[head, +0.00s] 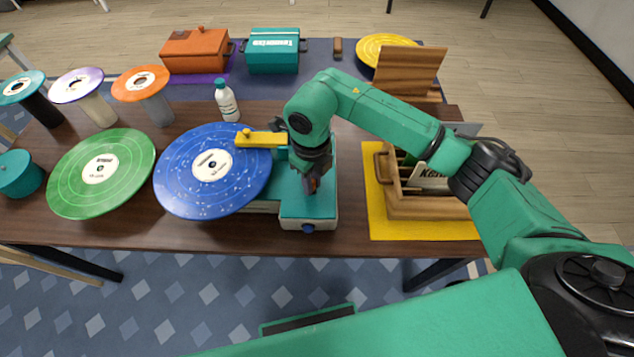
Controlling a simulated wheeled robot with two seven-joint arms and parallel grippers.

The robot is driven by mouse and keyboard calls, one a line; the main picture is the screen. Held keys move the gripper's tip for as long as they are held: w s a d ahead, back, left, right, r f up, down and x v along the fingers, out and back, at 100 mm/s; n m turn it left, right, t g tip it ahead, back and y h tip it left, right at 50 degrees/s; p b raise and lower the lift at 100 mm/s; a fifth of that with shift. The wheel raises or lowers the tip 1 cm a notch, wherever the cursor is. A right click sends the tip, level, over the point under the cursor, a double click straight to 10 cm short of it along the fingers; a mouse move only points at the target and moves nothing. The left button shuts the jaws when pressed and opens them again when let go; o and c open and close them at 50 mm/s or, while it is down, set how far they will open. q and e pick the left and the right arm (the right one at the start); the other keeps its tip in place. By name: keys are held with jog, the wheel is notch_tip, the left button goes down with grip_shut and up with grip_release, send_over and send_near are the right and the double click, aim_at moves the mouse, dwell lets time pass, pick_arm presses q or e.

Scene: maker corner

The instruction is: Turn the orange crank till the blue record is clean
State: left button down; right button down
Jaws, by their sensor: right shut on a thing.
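The blue record (190,180) lies flat on the left side of a teal and white machine (308,212). Pale specks are scattered over its face around a white label. A yellow arm (262,138) reaches from the machine over the record's upper right edge. My right gripper (311,184) points down over the top of the machine and is shut. A small orange-brown bit shows at its fingertips, which I take to be the orange crank; the rest of the crank is hidden by the gripper. My left gripper is not in view.
A green record (125,165) lies to the left. Several disc-topped stands and a white bottle (227,101) stand behind. A wooden crate (402,206) on a yellow mat (377,222) sits right, under my right forearm. Orange (196,52) and teal (272,55) boxes are at the back.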

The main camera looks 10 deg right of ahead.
jog(key=m, duration=0.1)
jog(key=a+m+b, duration=0.1)
jog(key=m, duration=0.1)
jog(key=m+b, duration=0.1)
jog(key=shift+w+a+m, duration=0.3)
jog(key=m, duration=0.2)
jog(key=w+a+m+b, duration=0.1)
jog(key=shift+m, duration=0.4)
jog(key=m, duration=0.1)
jog(key=w+m+b, duration=0.1)
jog(key=m, duration=0.3)
jog(key=shift+w+a+b, duration=0.25)
jog(key=shift+a+b, duration=0.05)
jog(key=shift+a, duration=0.05)
jog(key=shift+w+m+b, duration=0.15)
jog(key=shift+w+m, duration=0.2)
jog(key=shift+m, duration=0.8)
jog(key=shift+w+m+b, duration=0.15)
jog(key=shift+w+m, duration=0.2)
jog(key=shift+m, duration=0.8)
jog(key=shift+r, duration=0.1)
jog(key=c, duration=0.7)
grip_release()
jog(key=shift+c, duration=0.2)
